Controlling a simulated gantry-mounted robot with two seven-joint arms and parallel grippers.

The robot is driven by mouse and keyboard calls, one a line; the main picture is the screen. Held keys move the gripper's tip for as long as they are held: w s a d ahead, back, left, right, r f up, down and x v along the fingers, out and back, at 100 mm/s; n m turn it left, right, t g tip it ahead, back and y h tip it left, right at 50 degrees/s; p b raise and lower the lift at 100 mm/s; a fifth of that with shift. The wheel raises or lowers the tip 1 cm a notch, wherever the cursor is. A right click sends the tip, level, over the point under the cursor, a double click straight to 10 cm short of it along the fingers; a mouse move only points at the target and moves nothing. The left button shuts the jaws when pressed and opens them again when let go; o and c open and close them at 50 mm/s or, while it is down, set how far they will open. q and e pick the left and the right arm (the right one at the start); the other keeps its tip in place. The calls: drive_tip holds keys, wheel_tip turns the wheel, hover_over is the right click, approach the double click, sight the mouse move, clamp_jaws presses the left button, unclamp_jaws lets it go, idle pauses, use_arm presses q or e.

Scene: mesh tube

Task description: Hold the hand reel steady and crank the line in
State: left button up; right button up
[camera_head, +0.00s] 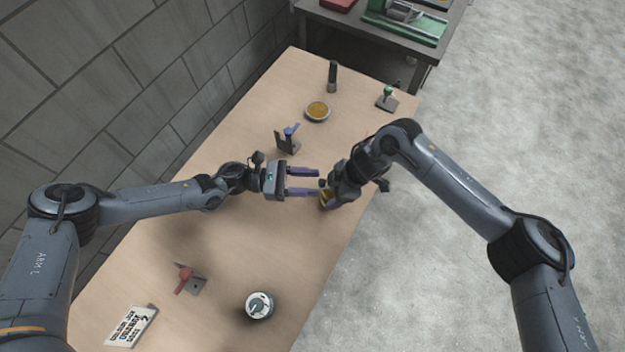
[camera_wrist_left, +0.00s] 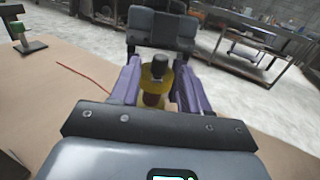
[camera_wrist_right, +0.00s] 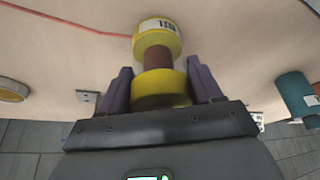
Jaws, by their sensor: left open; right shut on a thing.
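The hand reel is yellow with a brown core and shows mostly hidden between my grippers in the head view (camera_head: 326,198). In the right wrist view the reel (camera_wrist_right: 157,60) lies between the fingers of my right gripper (camera_wrist_right: 160,85), which is shut on it. A black knob (camera_wrist_left: 158,64) stands on the reel in the left wrist view. My left gripper (camera_head: 304,182) is open, its fingers (camera_wrist_left: 158,88) on either side of the reel's knob end, with gaps visible. The red line (camera_wrist_left: 85,73) runs along the table away from the reel.
A red-lever bracket (camera_head: 187,280), a round canister (camera_head: 259,305) and a sign (camera_head: 130,326) are nearer. The table's right edge is close to the reel.

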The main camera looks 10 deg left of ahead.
use_arm(q)
drive_tip(key=shift+d, duration=0.65)
clamp_jaws()
drive_tip(key=shift+w, duration=0.1)
drive_tip(key=shift+w+g, duration=0.1)
drive_tip(key=shift+g, duration=0.2)
drive_tip(key=shift+w+d+m+g+y, duration=0.1)
drive_tip(key=shift+w+m+g+y, duration=0.25)
drive_tip(key=shift+m+g, duration=0.85)
drive_tip(key=shift+w+d+m+g+y, duration=0.2)
drive_tip(key=shift+w+m+g, duration=0.45)
drive_tip(key=shift+g, duration=0.95)
drive_tip(key=shift+w+d+m+g+y, duration=0.1)
drive_tip(key=shift+w+m+g+y, duration=0.2)
drive_tip(key=shift+m+g, duration=0.95)
drive_tip(key=shift+a+g, duration=0.1)
drive_tip(key=shift+g, duration=0.25)
